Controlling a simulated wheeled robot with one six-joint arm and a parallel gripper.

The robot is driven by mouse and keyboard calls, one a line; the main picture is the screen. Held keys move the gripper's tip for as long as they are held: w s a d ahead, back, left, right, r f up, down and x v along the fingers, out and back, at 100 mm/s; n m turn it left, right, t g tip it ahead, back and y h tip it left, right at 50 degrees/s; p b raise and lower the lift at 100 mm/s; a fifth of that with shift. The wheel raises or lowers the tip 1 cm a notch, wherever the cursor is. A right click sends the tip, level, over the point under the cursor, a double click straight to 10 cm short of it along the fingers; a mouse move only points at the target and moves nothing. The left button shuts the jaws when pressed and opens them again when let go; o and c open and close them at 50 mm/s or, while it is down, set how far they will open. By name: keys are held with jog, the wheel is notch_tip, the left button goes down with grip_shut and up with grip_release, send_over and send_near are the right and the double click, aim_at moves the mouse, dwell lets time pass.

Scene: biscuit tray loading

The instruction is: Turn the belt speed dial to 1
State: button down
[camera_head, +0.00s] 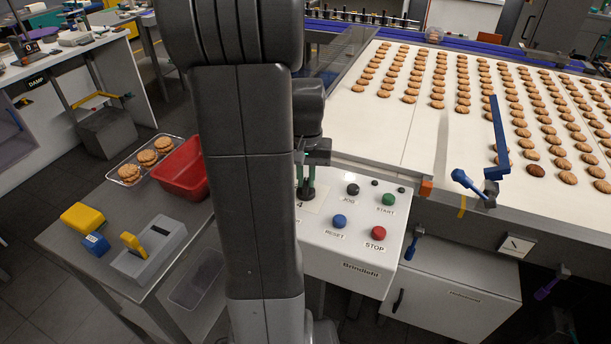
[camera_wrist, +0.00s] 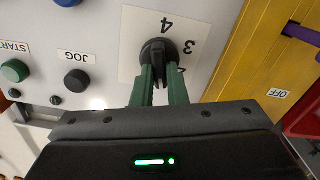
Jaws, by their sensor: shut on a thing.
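The black belt speed dial (camera_wrist: 159,50) sits on a white number plate (camera_wrist: 128,68) in the wrist view, which shows the panel upside down. The numerals 4 and 3 are readable, and another beside my right finger is partly covered. My gripper (camera_wrist: 162,80) has its two green fingers shut on the dial's sides. Which numeral the dial points to cannot be told. In the head view my gripper (camera_head: 306,182) reaches down onto the dial (camera_head: 305,194) on the white control panel (camera_head: 345,262), with my arm hiding the panel's left part.
The panel has JOG (camera_head: 352,189), START (camera_head: 388,199), RESET (camera_head: 340,221) and STOP (camera_head: 378,233) buttons close to the dial. A yellow housing marked OFF (camera_wrist: 250,65) stands beside the plate. A red tub (camera_head: 182,170) and biscuit tray (camera_head: 126,180) lie left; the biscuit belt (camera_head: 400,135) is behind.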

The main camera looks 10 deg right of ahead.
aim_at(307, 181)
jog(key=shift+m, duration=1.6)
jog(key=c, duration=1.4)
grip_release()
jog(key=shift+c, duration=0.2)
notch_tip(307, 181, up, 14)
jog(key=shift+f, duration=0.15)
notch_tip(307, 181, down, 14)
jog(key=shift+r, duration=0.1)
